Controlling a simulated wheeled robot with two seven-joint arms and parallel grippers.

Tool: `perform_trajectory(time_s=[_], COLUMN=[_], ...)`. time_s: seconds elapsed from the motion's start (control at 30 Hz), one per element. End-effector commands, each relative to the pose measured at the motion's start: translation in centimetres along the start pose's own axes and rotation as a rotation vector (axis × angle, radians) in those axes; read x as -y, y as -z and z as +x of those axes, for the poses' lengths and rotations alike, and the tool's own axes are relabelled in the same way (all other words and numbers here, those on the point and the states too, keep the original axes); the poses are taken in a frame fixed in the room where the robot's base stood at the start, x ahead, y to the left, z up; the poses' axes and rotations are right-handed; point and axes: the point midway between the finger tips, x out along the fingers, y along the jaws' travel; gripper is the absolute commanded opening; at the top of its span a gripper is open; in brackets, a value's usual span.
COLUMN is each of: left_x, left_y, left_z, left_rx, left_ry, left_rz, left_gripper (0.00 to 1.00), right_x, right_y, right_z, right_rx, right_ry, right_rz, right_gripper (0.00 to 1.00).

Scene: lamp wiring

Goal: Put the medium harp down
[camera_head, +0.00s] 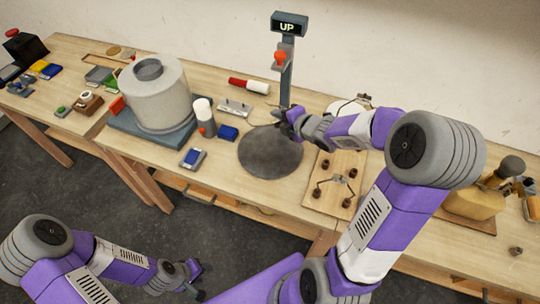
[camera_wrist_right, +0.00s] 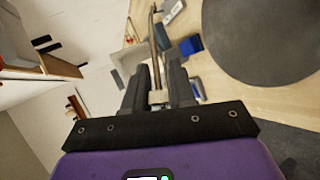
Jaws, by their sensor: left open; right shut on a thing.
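My right gripper (camera_wrist_right: 158,95) is shut on a thin, bent, brownish metal rod (camera_wrist_right: 154,35), taken to be the medium harp. The rod stands out beyond the fingertips in the right wrist view. In the head view my right gripper (camera_head: 286,122) is over the back of the dark round mat (camera_head: 270,155), near the sign post; the harp cannot be made out there. A wooden board (camera_head: 328,202) with thin wire pieces and dark posts lies right of the mat, below my right arm. My left gripper (camera_head: 193,278) is open and empty, low in front of the bench.
A large grey cylinder (camera_head: 155,95) stands on the left. A blue box (camera_head: 228,132) and a red-and-white tool (camera_head: 248,85) lie near. The mat looks bare.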

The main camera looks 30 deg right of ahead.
Motion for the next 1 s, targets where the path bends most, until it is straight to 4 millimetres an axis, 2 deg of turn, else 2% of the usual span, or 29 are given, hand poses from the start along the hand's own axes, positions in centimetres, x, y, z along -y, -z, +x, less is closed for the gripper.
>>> perform_trajectory(time_s=[0.03,0.07,0.47,1.0], left_x=[0.4,0.5,1.0,3.3], left_y=[0.0,0.0,0.1,0.4], left_z=[1.1,1.3,2.8,8.7], left_rx=[0.0,0.0,0.0,0.0], left_ry=[0.0,0.0,0.0,0.0], left_rz=[0.0,0.0,0.0,0.0], left_gripper=[0.43,0.43,0.43,0.43], right_x=[1.0,1.1,2.8,9.1], right_y=[0.0,0.0,0.0,0.0], right_z=[0.5,0.6,1.5,5.0], right_rx=[0.0,0.0,0.0,0.001], right_ry=[-0.001,-0.001,-0.001,-0.002], right_rz=[0.0,0.0,0.001,0.0], right_gripper=[0.0,0.0,0.0,0.0])
